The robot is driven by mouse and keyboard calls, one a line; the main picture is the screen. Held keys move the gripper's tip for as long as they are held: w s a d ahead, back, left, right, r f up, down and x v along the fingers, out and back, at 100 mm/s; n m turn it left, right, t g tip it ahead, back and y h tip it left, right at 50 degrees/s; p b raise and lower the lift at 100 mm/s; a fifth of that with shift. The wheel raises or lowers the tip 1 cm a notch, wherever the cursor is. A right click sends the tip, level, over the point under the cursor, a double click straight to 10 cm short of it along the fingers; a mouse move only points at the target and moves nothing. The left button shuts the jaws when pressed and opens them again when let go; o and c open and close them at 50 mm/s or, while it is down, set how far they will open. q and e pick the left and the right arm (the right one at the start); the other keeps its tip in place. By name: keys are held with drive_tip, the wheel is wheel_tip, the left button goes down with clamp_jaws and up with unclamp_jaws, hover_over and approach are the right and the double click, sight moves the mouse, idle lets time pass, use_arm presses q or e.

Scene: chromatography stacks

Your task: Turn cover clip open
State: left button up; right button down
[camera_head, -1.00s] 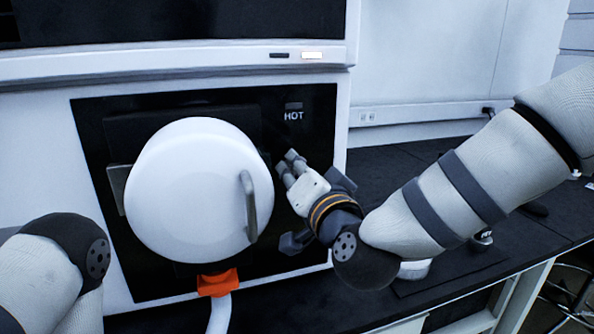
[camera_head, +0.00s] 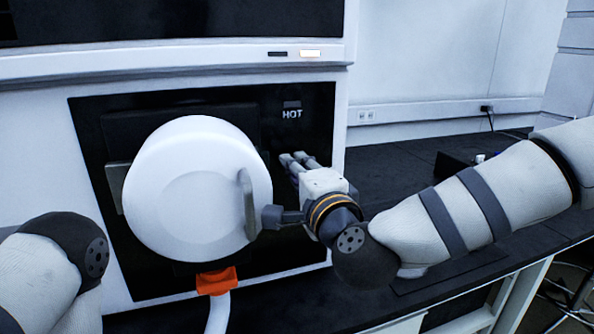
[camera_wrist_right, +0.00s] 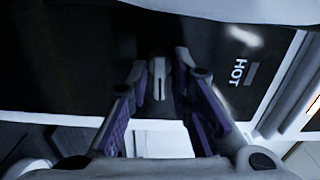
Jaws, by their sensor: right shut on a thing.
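The round white cover (camera_head: 185,205) with its grey upright handle (camera_head: 249,203) stands closed-looking on the black front panel. My right gripper (camera_head: 294,158) is at the right edge of the cover, below the HOT label. In the right wrist view, my right gripper's fingers (camera_wrist_right: 160,70) with purple pads are around a small light-grey slotted piece (camera_wrist_right: 158,80), which looks like the cover clip. The gripper is shut on it. The clip cannot be made out in the head view. My left arm shows at the lower left, but its gripper is out of view.
The black panel (camera_head: 300,259) is set in a white cabinet. An orange fitting (camera_head: 216,281) with a white hose is below the cover. A dark part of my right wrist is close to the handle. A dark bench (camera_head: 390,175) extends to the right.

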drive_tip(key=shift+m, duration=0.4)
drive_tip(key=c, duration=1.7)
unclamp_jaws()
drive_tip(key=shift+s, duration=0.15)
drive_tip(key=v, duration=1.2)
drive_tip(key=s+d+f+n+g, duration=0.1)
drive_tip(key=s+f+n+g, duration=0.3)
drive_tip(key=f, duration=0.9)
drive_tip(key=s+d+f+n+g, duration=0.1)
drive_tip(key=s+f+n+g, duration=0.3)
drive_tip(key=f, duration=0.9)
drive_tip(key=s+d+f+n+g+h, duration=0.2)
drive_tip(key=s+d+f, duration=0.3)
drive_tip(key=s, duration=0.3)
drive_tip(key=s+d+f+n+g+h, duration=0.1)
drive_tip(key=s+d+f+n+g, duration=0.1)
drive_tip(key=s+d+f+g, duration=0.3)
drive_tip(key=s+d+f+n+g+h, duration=0.2)
drive_tip(key=s+d, duration=0.4)
drive_tip(key=s, duration=0.5)
wheel_tip(320, 180, down, 3)
drive_tip(key=shift+d+r+g+h, duration=0.1)
drive_tip(key=shift+g+h, duration=0.2)
drive_tip(key=shift+g, duration=0.5)
